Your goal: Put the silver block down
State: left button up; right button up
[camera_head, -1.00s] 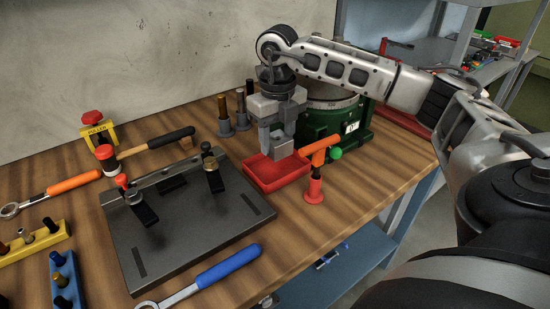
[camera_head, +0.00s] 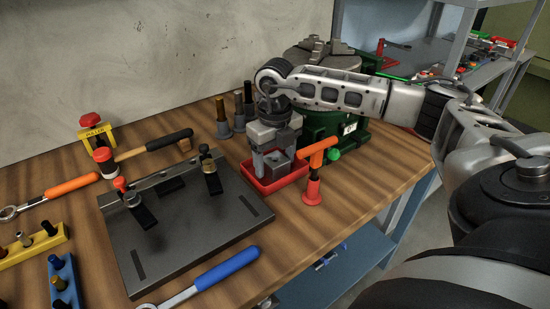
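My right gripper (camera_head: 272,162) points down over the red tray (camera_head: 262,187), just right of the dark fixture plate (camera_head: 185,230). The silver block (camera_head: 277,166) is between its fingers, low inside the tray. The tray's front wall hides the lower edge of the block, so I cannot tell whether it touches the tray floor. The fingers appear closed against the block. My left gripper is not in view.
An orange-handled tool in a red stand (camera_head: 315,170) is close to the tray's right side. The green machine (camera_head: 335,125) stands behind the gripper. Dark cylinders (camera_head: 223,117) stand to the left at the back. A blue-handled wrench (camera_head: 226,268) lies in front.

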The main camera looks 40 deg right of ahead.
aim_at(275, 162)
jog(key=shift+r, duration=0.7)
notch_tip(275, 162, up, 11)
jog(key=shift+b, duration=0.3)
